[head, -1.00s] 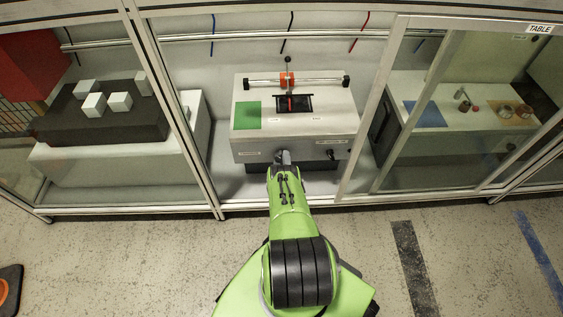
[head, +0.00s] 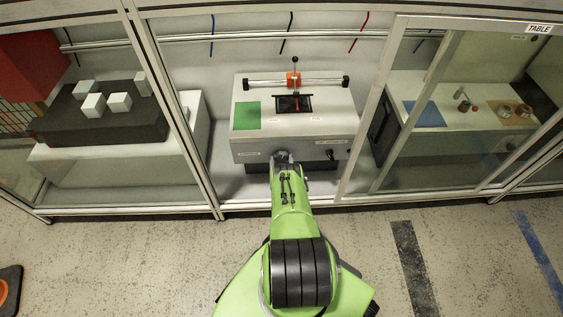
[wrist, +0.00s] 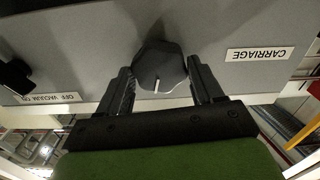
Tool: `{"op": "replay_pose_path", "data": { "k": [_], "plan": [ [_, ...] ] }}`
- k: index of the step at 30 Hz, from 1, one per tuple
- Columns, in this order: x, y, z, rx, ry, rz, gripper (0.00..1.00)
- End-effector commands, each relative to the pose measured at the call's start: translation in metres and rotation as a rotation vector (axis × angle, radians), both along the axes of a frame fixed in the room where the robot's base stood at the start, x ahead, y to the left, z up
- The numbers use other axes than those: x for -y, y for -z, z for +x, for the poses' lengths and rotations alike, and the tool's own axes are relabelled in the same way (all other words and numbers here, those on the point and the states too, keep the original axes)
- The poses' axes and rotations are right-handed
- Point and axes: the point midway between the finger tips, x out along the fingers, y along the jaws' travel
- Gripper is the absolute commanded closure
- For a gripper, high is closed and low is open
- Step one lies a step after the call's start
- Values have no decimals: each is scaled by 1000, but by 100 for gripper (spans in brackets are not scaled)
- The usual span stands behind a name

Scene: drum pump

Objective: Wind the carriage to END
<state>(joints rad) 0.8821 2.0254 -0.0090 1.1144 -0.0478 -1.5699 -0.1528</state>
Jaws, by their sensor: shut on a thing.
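The orange-red carriage (head: 293,79) sits on a horizontal rail (head: 325,80) on top of the grey machine (head: 340,110), near the rail's middle. A thin rod with a dark ball rises behind it. The dark carriage knob (wrist: 160,64), with a white pointer mark, is on the machine's front beside the CARRIAGE label (wrist: 260,54). My gripper (wrist: 160,82) has one finger on each side of the knob and is shut on it. In the head view my gripper (head: 283,161) is at the machine's front, and the knob is mostly hidden.
A second black knob, the vacuum knob (wrist: 14,75), is on the same front. A black window (head: 294,103) with a red pointer and a green patch (head: 247,115) are on the top. Cabinet frame posts (head: 368,90) stand on both sides.

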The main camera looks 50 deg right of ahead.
Motion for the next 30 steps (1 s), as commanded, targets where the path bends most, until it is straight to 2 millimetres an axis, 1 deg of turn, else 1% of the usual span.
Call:
{"op": "replay_pose_path", "data": {
  "k": [30],
  "plan": [
    [0, 3, -3, 737, 2, 619, 64]
  ]
}}
